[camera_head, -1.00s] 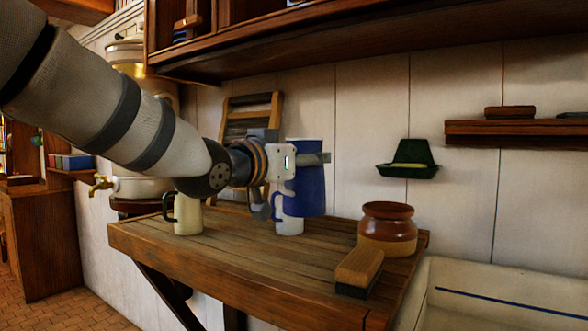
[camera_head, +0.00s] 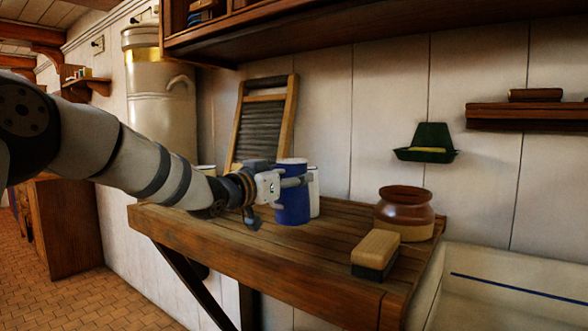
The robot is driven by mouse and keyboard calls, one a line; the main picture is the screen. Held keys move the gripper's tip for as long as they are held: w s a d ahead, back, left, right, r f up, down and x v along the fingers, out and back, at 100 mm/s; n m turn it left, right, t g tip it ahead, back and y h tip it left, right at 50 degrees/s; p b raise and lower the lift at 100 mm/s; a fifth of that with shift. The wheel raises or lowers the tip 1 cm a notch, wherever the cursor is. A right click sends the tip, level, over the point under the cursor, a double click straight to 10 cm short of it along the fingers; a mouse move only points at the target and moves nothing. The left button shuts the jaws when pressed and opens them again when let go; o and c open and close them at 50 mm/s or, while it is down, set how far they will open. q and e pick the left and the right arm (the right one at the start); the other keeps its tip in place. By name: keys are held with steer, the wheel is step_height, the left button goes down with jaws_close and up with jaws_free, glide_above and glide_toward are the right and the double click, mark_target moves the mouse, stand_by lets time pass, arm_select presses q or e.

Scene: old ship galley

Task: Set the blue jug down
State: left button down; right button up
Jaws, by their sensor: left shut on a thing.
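The blue jug (camera_head: 291,207) is upright, with its base at or just above the wooden tabletop (camera_head: 330,238); I cannot tell whether it touches. My left gripper (camera_head: 291,183) is shut on its upper part, reaching in from the left. Part of the jug's side is hidden behind the fingers. A white mug (camera_head: 315,192) stands close behind the jug on the right, partly hidden by it. My right gripper is not in view.
A brown crock (camera_head: 404,212) and a wooden brush (camera_head: 375,252) stand on the table's right part. A washboard (camera_head: 262,122) leans at the wall. A cream vessel (camera_head: 207,170) is mostly hidden behind my arm. Bare planks lie in front of the jug.

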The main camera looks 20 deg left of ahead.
mark_target(287, 192)
arm_select(q)
steer(key=shift+w+a+f, duration=0.1)
steer(key=shift+a+f, duration=0.05)
steer(key=shift+f, duration=1.4)
steer(key=shift+f, duration=0.1)
steer(key=c, duration=0.6)
jaws_free()
steer(key=shift+f, duration=0.2)
steer(key=shift+o, duration=0.2)
steer(key=shift+s+a+r, duration=0.1)
steer(key=shift+s+a, duration=0.05)
steer(key=shift+s, duration=0.05)
steer(key=v, duration=1.1)
steer(key=shift+s, duration=0.3)
